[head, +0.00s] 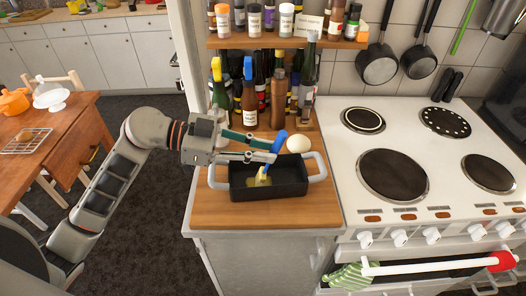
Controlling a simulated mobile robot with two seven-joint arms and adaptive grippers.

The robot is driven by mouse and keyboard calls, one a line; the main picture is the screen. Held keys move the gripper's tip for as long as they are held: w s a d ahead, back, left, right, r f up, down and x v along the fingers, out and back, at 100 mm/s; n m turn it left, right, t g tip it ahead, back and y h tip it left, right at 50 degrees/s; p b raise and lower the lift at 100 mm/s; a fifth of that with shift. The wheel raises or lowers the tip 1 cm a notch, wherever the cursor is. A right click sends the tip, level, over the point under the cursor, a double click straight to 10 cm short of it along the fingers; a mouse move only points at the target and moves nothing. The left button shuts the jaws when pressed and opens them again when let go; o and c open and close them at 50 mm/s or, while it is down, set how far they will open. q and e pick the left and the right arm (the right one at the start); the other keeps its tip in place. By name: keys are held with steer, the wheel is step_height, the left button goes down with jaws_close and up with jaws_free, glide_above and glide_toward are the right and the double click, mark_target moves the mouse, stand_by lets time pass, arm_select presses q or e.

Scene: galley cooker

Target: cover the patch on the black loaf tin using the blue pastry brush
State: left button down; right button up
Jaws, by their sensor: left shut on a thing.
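The black loaf tin (290,190) stands on the wooden worktop, with a light grey handle at each end. My left gripper (273,148) comes in from the left above the tin and is shut on the blue pastry brush (279,140). The brush is tilted, its blue handle leaning up to the right and its pale yellow head down inside the tin. I cannot tell whether the bristles touch the tin's floor. My right gripper is out of view.
A white round object (298,144) lies behind the tin. Bottles (249,100) crowd the back of the worktop below a spice shelf (280,42). The white cooker (430,215) stands close on the right. Bare worktop (260,215) lies in front of the tin.

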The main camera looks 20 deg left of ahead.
arm_select(q)
steer(key=d, duration=0.1)
steer(key=w+d, duration=0.1)
steer(key=d, duration=0.1)
steer(key=w+d, duration=0.1)
steer(key=shift+w+d, duration=0.1)
steer(key=shift+d, duration=0.1)
stand_by(0.7)
steer(key=shift+f, duration=0.15)
stand_by(0.9)
